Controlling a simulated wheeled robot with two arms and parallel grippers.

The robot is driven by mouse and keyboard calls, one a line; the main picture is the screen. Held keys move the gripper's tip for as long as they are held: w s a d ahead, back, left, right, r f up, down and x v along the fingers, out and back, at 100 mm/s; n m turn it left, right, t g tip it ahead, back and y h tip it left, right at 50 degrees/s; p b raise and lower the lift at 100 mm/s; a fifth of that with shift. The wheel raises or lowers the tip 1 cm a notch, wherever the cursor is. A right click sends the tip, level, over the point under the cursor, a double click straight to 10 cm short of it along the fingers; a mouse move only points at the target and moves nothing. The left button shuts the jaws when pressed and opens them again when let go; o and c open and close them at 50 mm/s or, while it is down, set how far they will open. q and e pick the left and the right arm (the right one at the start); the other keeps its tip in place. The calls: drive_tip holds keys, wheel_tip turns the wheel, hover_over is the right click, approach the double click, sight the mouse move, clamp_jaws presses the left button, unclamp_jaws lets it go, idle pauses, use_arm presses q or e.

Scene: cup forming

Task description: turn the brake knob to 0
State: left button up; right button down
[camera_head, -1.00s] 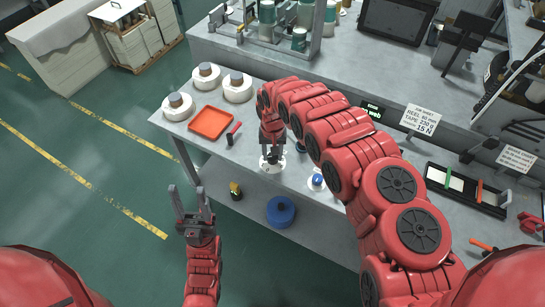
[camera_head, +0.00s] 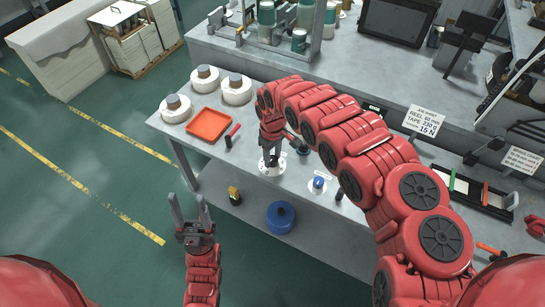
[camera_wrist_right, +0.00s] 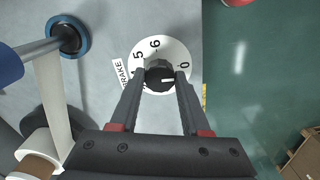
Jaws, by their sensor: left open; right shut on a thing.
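The brake knob (camera_wrist_right: 158,74) is a small dark round knob on a white dial plate (camera_wrist_right: 149,51) marked 5, 6 and 0, with a BRAKE label beside it. Its white pointer line lies roughly level, pointing right, a little below the 0 in the right wrist view. My right gripper (camera_wrist_right: 162,76) is shut on the knob, one finger on each side. In the head view, my right gripper (camera_head: 271,157) reaches down onto the white dial (camera_head: 272,170) at the table's front edge and hides most of the knob. My left gripper (camera_head: 190,212) is open and empty, away from the table.
An orange tray (camera_head: 208,125), a red-handled tool (camera_head: 232,131) and white rolls (camera_head: 236,90) lie left of the dial. A second dial with a blue knob (camera_head: 318,183) is to its right.

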sight(273, 159)
drive_tip(key=shift+n, duration=0.4)
drive_tip(key=shift+c, duration=1.9)
unclamp_jaws()
drive_tip(key=shift+r, duration=0.1)
wheel_tip(273, 159, up, 17)
drive_tip(key=b, duration=0.3)
